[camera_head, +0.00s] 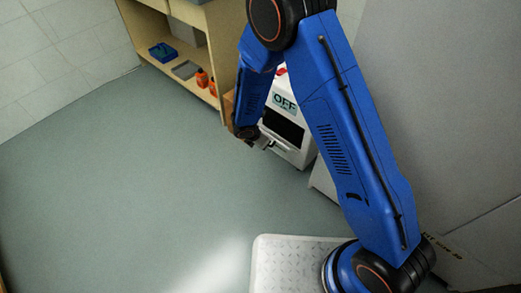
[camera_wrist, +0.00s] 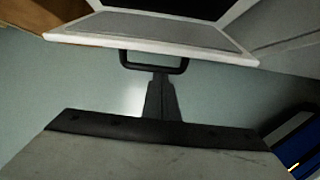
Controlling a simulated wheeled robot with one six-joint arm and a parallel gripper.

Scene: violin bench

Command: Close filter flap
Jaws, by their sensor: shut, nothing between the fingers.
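A white cabinet (camera_head: 308,153) with an "OFF" label stands at the centre of the head view, with a dark opening in its front. In the wrist view the filter flap (camera_wrist: 150,31) is a grey panel with a white rim, folded out below the dark opening (camera_wrist: 175,8). A black loop handle (camera_wrist: 185,66) sits on the flap's near edge. My gripper (camera_wrist: 160,76) is shut and empty, its fingertips right at the handle's bar. I cannot tell whether they touch it. In the head view my gripper (camera_head: 268,146) is in front of the cabinet, and my arm hides part of it.
A wooden shelf unit (camera_head: 222,60) stands left of the cabinet, holding a blue bin (camera_head: 163,53) and orange bottles (camera_head: 203,79). A grey wall or panel (camera_head: 440,90) closes off the right. The green floor (camera_head: 120,170) at left is clear.

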